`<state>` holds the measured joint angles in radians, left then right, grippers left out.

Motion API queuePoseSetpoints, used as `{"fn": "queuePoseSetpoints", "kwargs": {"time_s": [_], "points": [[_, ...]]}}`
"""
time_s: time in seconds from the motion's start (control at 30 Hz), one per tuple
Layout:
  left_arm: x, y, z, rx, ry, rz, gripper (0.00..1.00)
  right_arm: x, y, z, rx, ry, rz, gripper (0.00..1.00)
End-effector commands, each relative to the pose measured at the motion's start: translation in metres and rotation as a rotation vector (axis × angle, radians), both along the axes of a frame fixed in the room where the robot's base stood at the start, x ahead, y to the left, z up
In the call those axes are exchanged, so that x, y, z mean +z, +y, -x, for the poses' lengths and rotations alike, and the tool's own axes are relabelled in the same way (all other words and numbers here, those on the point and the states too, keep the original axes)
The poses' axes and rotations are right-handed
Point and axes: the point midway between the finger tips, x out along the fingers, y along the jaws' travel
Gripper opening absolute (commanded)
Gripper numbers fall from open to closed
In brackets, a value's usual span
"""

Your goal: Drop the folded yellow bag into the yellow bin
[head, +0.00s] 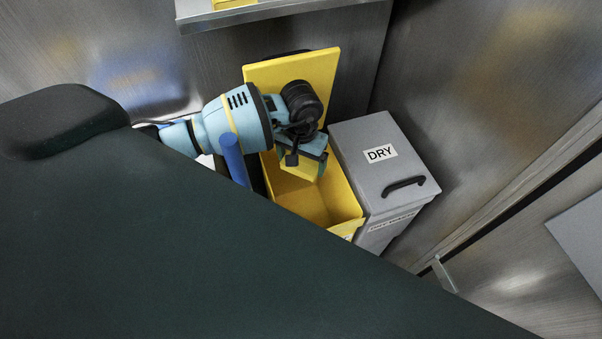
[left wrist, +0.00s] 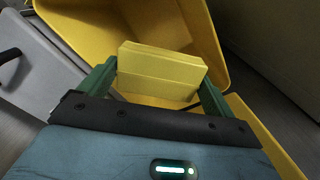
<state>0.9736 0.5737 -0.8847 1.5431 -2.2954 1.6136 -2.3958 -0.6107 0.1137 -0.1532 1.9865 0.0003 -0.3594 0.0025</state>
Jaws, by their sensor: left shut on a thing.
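The yellow bin (head: 342,205) stands open, with its yellow lid (head: 326,68) raised against the metal wall. My left gripper (head: 303,168) is over the bin's opening and points down into it. It is shut on the folded yellow bag (head: 297,171), a flat yellow block. In the left wrist view the bag (left wrist: 160,72) sits between the two green fingers (left wrist: 158,84), with the bin's inner walls (left wrist: 215,50) around and beyond it. How far the bag is above the bin floor cannot be told. My right gripper is not in view.
A grey box labelled DRY (head: 362,140) with a black handle stands directly right of the bin. A blue cylinder (head: 234,158) is at the bin's left. A large dark green surface (head: 200,260) covers the foreground. Metal walls close in behind.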

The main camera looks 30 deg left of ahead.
Motion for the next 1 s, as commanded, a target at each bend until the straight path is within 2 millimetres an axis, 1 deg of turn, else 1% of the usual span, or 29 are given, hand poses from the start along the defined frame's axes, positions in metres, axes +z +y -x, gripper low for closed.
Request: {"fn": "queuePoseSetpoints", "kwargs": {"time_s": [0.03,0.07,0.13,0.33,0.47,0.57,0.8,0.9,1.0], "points": [[0.001,0.0,0.0,0.0,-0.001,0.0,0.68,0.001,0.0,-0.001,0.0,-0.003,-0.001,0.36],[0.001,0.0,0.0,0.0,-0.001,0.0,0.91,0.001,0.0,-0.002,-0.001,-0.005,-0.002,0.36],[0.001,0.0,0.0,0.0,-0.001,0.0,1.0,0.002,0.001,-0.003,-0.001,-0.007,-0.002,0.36],[0.001,0.0,0.0,0.0,0.0,0.0,1.0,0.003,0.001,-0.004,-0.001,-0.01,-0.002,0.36],[0.008,0.0,-0.001,0.0,-0.003,0.0,1.0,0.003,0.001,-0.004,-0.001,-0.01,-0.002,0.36],[0.021,0.0,-0.001,-0.001,-0.004,0.0,1.0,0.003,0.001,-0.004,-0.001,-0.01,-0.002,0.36],[0.059,0.0,-0.001,-0.001,-0.005,0.0,1.0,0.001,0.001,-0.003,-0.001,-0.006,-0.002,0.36],[0.069,0.0,-0.001,0.0,-0.003,0.0,1.0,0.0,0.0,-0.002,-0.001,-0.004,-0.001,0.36],[0.076,0.0,0.0,-0.001,-0.002,0.0,1.0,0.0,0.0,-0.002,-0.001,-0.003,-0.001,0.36]]}}
